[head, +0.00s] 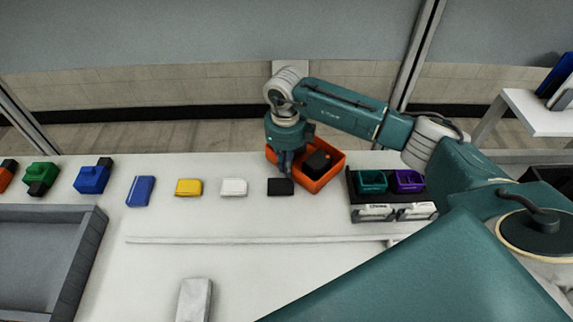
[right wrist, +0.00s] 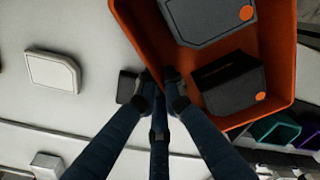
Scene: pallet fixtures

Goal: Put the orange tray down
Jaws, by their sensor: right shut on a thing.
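The orange tray (head: 334,172) is at the far side of the white table, right of the middle in the head view. It holds a black block (head: 317,162). In the right wrist view the tray (right wrist: 285,55) contains two dark grey pieces with orange dots, one (right wrist: 205,18) at the top and one (right wrist: 232,88) lower. My right gripper (head: 287,165) points down at the tray's left side; its fingertips (right wrist: 160,78) are shut on the tray's wall. I cannot tell whether the tray's underside touches the table. My left gripper is not in view.
A row of pieces runs left of the tray: black (head: 280,187), white (head: 233,187), yellow (head: 188,187), blue (head: 140,191). A black holder (head: 392,212) with teal and purple bins stands close right. A grey tray (head: 90,245) is at lower left. A pale strip (head: 250,240) crosses the table.

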